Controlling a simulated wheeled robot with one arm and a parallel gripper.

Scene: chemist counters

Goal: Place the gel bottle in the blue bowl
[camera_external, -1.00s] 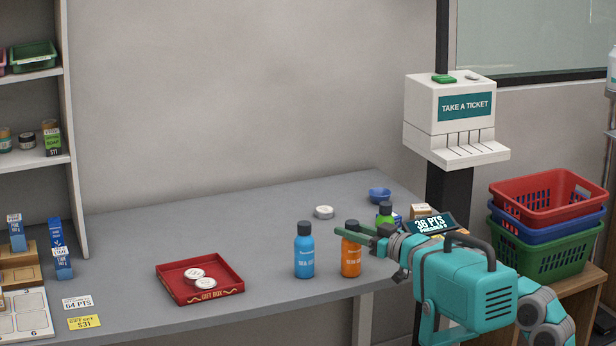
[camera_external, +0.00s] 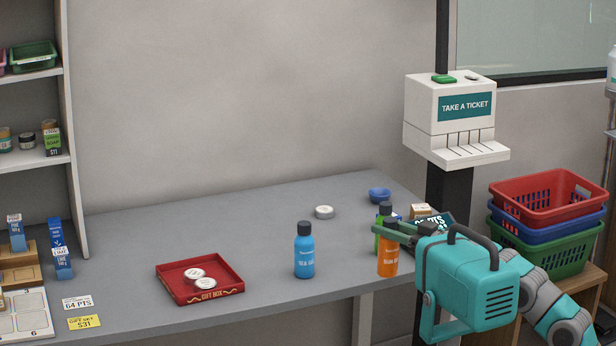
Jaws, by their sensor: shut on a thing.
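My gripper (camera_external: 384,230) is shut on an orange bottle (camera_external: 388,262) at the right front of the counter. The bottle is upright; the fingers hide its upper part, and I cannot tell whether its base touches the counter. A green bottle (camera_external: 379,238) with a dark cap stands just behind, partly hidden by the fingers. A blue bottle (camera_external: 304,256) with a dark cap stands upright to the left, apart from my gripper. The bottle labels are too small to read surely. The small blue bowl (camera_external: 379,196) sits at the back right of the counter, behind my gripper, and looks empty.
A white round tin (camera_external: 324,212) lies left of the bowl. A red tray (camera_external: 200,283) holds two tins. Small boxes and a dark price sign (camera_external: 432,222) stand near my gripper on the right. The counter (camera_external: 245,235) is clear in the middle.

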